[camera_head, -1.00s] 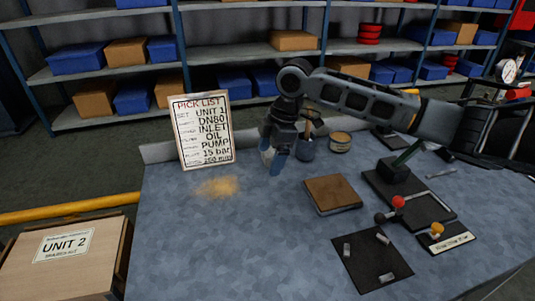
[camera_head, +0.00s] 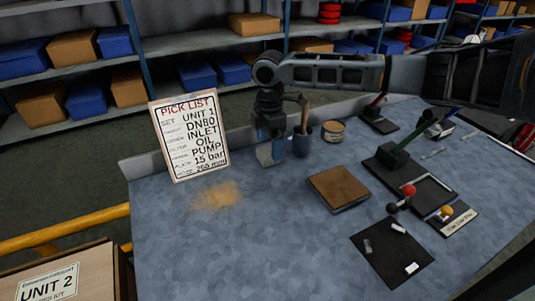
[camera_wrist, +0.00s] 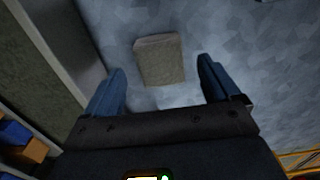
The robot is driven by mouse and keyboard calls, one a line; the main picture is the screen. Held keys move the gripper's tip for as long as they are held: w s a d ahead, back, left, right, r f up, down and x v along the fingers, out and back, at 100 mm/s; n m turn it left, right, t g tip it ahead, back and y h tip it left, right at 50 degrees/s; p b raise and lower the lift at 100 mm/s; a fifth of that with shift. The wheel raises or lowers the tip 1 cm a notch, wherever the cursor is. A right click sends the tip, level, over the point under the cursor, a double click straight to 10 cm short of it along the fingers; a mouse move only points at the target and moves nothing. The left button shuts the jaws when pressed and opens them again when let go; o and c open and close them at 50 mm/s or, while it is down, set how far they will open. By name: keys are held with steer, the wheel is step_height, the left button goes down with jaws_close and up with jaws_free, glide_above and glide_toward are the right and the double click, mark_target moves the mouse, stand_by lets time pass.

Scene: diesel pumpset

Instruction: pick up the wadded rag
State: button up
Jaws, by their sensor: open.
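My gripper (camera_head: 270,155) hangs low over the back of the blue-grey bench, its fingers pointing down. In the wrist view its two blue fingers (camera_wrist: 162,90) are wide apart. A pale grey-beige, blocky lump (camera_wrist: 160,60) lies on the bench just beyond the fingertips, roughly centred between them; it appears to be the wadded rag. A small gap of bench shows between each finger and the lump. In the head view the gripper mostly hides this spot, with only a whitish patch showing by the fingers.
A dark cup with a brush (camera_head: 303,143) stands close right of the gripper, then a tin (camera_head: 333,131). The pick list board (camera_head: 190,135) stands to the left. A sandy patch (camera_head: 216,195) and a brown-topped block (camera_head: 338,188) lie in front. The bench's front left is clear.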

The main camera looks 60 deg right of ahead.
mark_target(269, 150)
steer(key=shift+a+f, duration=0.1)
steer(key=shift+f, duration=1.7)
steer(key=c, duration=1)
